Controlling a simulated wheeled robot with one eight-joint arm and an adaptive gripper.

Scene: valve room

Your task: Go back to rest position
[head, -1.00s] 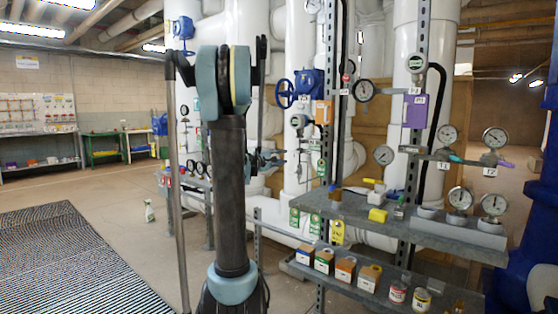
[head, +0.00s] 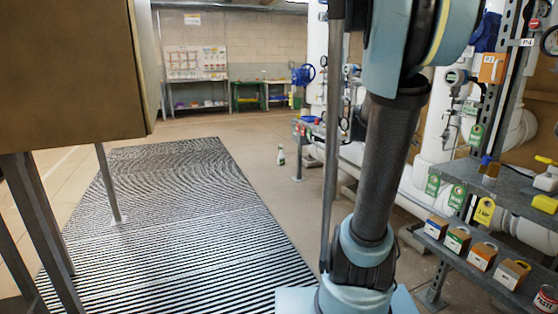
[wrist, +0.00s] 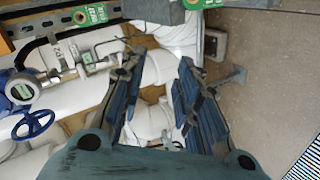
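My gripper (wrist: 165,75) is open in the wrist view, with two blue-grey fingers spread apart and nothing between them. White pipes lie behind the gap, apart from the fingers. In the head view my arm stands upright at right of centre, with its upper part cut off by the top edge. I cannot make out the gripper there. No object is held.
A shelf rack (head: 475,255) with small boxes and green and yellow tags stands at the right. A brown cabinet (head: 80,70) on metal legs is close on the left. A striped mat (head: 190,210) covers the floor between. A blue valve wheel (wrist: 33,124) is left of my gripper.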

